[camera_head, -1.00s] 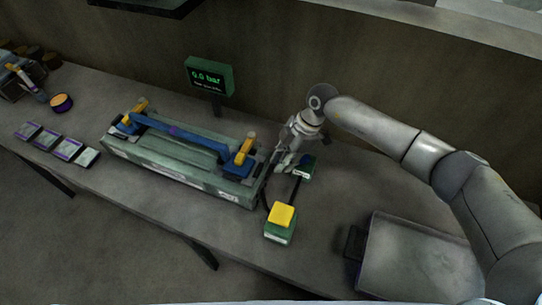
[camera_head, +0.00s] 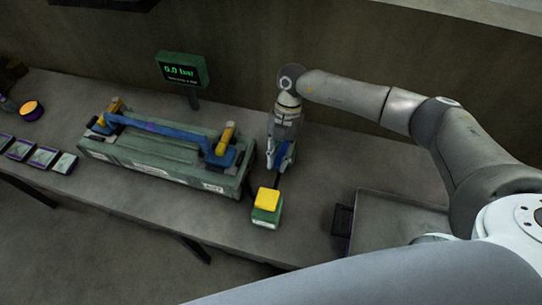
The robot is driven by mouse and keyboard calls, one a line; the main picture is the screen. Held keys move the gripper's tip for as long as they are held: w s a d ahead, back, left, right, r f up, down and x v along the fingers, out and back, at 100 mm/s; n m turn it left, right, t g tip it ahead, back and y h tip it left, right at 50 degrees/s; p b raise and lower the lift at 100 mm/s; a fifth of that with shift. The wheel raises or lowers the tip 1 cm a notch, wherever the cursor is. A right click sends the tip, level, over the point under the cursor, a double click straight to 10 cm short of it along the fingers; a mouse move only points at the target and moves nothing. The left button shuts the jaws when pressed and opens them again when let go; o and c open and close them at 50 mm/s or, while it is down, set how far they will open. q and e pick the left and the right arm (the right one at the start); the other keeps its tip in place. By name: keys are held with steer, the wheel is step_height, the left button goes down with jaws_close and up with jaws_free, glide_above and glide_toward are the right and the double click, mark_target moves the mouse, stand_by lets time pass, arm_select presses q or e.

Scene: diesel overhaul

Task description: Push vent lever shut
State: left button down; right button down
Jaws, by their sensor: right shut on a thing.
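My right gripper (camera_head: 280,163) points down beside the right end of the green test bench. A green block with a yellow top (camera_head: 267,200) stands just in front of the gripper. The pressure display (camera_head: 181,70) behind the bench reads 0.0 bar. My left gripper is not in view.
The green bench (camera_head: 160,165) carries a blue bar (camera_head: 160,129) with yellow-handled clamps at both ends. A grey tray (camera_head: 400,215) lies to the right, and dark tiles (camera_head: 42,157) lie at the left. The bench top between block and tray is clear.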

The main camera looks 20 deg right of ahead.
mark_target(285, 148)
steer(key=shift+s+d+n, duration=0.1)
steer(key=shift+d+n, duration=0.1)
steer(key=shift+n, duration=0.2)
steer(key=c, duration=1.3)
jaws_free()
steer(key=v, duration=1.2)
steer(key=shift+a, duration=0.2)
